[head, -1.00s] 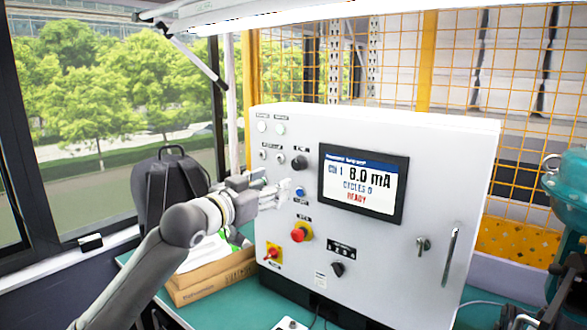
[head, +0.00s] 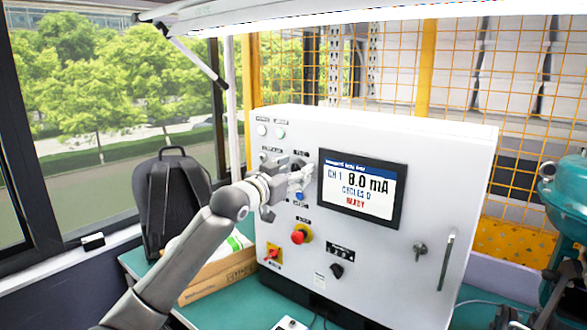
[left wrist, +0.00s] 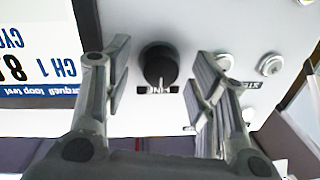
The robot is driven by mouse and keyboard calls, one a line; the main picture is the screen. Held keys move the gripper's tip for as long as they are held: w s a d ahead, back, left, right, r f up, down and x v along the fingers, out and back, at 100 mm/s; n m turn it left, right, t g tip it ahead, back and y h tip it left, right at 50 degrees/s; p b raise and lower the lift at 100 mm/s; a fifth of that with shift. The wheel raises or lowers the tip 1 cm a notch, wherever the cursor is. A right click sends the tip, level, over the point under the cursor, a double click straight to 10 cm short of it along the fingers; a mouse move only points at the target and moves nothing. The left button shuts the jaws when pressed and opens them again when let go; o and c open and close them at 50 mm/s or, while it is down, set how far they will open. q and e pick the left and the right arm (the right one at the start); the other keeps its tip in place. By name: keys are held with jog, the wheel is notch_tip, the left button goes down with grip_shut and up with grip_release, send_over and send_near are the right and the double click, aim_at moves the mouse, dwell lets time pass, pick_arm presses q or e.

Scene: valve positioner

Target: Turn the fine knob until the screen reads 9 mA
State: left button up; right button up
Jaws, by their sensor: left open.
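The white control cabinet (head: 400,150) stands on a green bench. Its screen (head: 358,192) reads CH 1, 8.0 mA, CYCLES 0 and READY. The fine knob is black and round with a pale pointer line; in the left wrist view the knob (left wrist: 158,66) shows between my two fingers, above an upside-down label. My left gripper (head: 296,176) is open at the cabinet's upper left face and mostly hides the knob in the head view. The fingers stand apart on both sides of the knob, with gaps visible in the left wrist view. My right gripper is not in view.
A blue button (head: 300,196) is just below my fingers. A red knob (head: 299,237), a black selector (head: 337,271) and a red-yellow switch (head: 273,252) sit lower. Two pale lamps (head: 271,131) are above. A black backpack (head: 172,200) and cardboard box (head: 215,277) are at left.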

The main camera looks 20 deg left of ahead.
pick_arm(q)
jog(key=shift+w, duration=0.15)
jog(key=c, duration=1)
jog(key=shift+c, duration=0.2)
jog(key=shift+m, duration=0.5)
jog(key=m+p, duration=0.2)
jog(key=m, duration=0.1)
jog(key=shift+m, duration=0.3)
jog(key=shift+m+h+p, duration=0.3)
jog(key=shift+m+p, duration=0.7)
jog(key=shift+m, duration=0.6)
jog(key=shift+f, duration=0.1)
